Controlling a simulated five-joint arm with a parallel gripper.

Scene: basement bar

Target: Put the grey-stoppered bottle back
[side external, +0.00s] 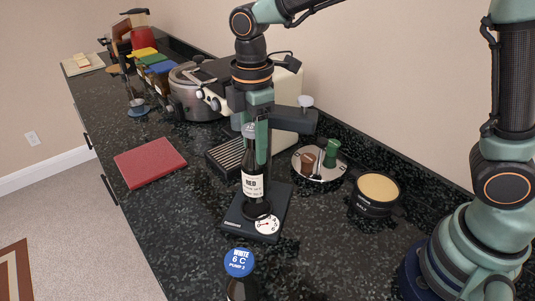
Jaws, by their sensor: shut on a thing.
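A dark bottle with a white label reading "RED" (252,185) is upright in the middle of the side external view. A grey stopper (248,130) shows at its top, partly hidden by the fingers. My gripper (257,145) points down and is shut on the bottle's upper part. The bottle is over a black stand (238,222) with a round white gauge (267,225) at its front right. A dark ring shows at the bottle's foot; I cannot tell whether the bottle rests on the stand.
A second bottle with a blue "WHITE 6 C" disc (240,262) stands in front. A round tray (300,168) with brown and green stoppers and a tan-topped black tub (378,188) are to the right. A coffee machine (288,85) stands behind. A red mat (150,161) lies left, with bare counter around it.

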